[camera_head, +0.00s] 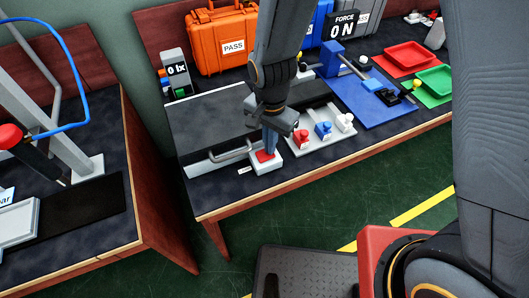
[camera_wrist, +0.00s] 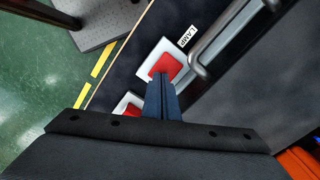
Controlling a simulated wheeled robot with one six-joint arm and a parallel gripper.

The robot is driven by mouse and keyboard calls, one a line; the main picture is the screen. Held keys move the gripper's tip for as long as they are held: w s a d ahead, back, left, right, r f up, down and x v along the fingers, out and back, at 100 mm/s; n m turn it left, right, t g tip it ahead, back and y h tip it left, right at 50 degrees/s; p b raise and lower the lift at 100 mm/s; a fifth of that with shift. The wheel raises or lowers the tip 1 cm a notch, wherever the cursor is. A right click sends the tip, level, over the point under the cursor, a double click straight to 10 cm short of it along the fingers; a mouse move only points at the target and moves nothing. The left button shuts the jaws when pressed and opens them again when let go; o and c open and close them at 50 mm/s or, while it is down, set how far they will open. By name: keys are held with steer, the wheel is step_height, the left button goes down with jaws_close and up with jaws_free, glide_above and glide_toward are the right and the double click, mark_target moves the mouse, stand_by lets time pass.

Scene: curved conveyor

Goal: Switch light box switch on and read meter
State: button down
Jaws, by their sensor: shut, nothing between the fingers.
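The lamp switch is a white box with a red rocker (camera_head: 265,156), near the front edge of the bench. In the wrist view, the red rocker (camera_wrist: 168,65) sits beside a small label that appears to read LAMP (camera_wrist: 188,37). My gripper (camera_head: 269,148) points down at the rocker, with its tips at or just above it; I cannot tell whether they touch. In the wrist view my gripper (camera_wrist: 160,80) has its blue fingers together and empty, covering part of the rocker. The meter (camera_head: 176,72) stands at the back left and reads 0 lx.
A dark flat panel (camera_head: 205,115) with a grey handle (camera_head: 222,156) lies left of the switch. A white plate with red, blue and white knobs (camera_head: 324,130) is close on the right. An orange PASS case (camera_head: 222,38) and a FORCE display (camera_head: 345,25) stand behind.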

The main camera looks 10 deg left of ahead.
steer(key=shift+f, duration=0.2)
steer(key=shift+r, duration=0.1)
step_height(320, 180, up, 7)
steer(key=p, duration=0.6)
stand_by(0.4)
steer(key=s+d+r+n+b, duration=0.1)
steer(key=d+r+n, duration=0.1)
steer(key=d, duration=0.6)
steer(key=d+r+n+t+b, duration=0.1)
steer(key=d+r, duration=0.4)
steer(key=d, duration=0.3)
steer(key=s+d+r+n+b, duration=0.1)
steer(key=d+r+n, duration=0.1)
steer(key=d, duration=0.6)
steer(key=shift+s+r+n, duration=0.3)
steer(key=shift+r, duration=0.45)
steer(key=shift+a, duration=0.15)
